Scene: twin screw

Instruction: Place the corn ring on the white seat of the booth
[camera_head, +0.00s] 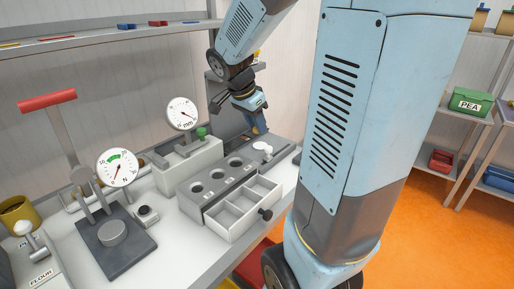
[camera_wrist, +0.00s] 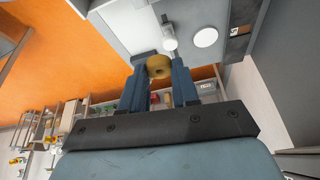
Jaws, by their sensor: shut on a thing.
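My gripper (camera_wrist: 159,72) is shut on the tan-yellow corn ring (camera_wrist: 158,66), held between the tips of its two blue fingers in the wrist view. In the head view, my gripper (camera_head: 261,128) points down over the back of the bench; the ring cannot be made out there. A round white disc, which looks like the white seat (camera_wrist: 206,37), lies on a grey surface to the right of the ring in the wrist view. The ring is apart from it.
A grey block with several round holes (camera_head: 216,182) and an open white divided drawer (camera_head: 243,209) are in front. Dial gauges (camera_head: 181,113) stand to the left. A shelf (camera_head: 120,43) runs above.

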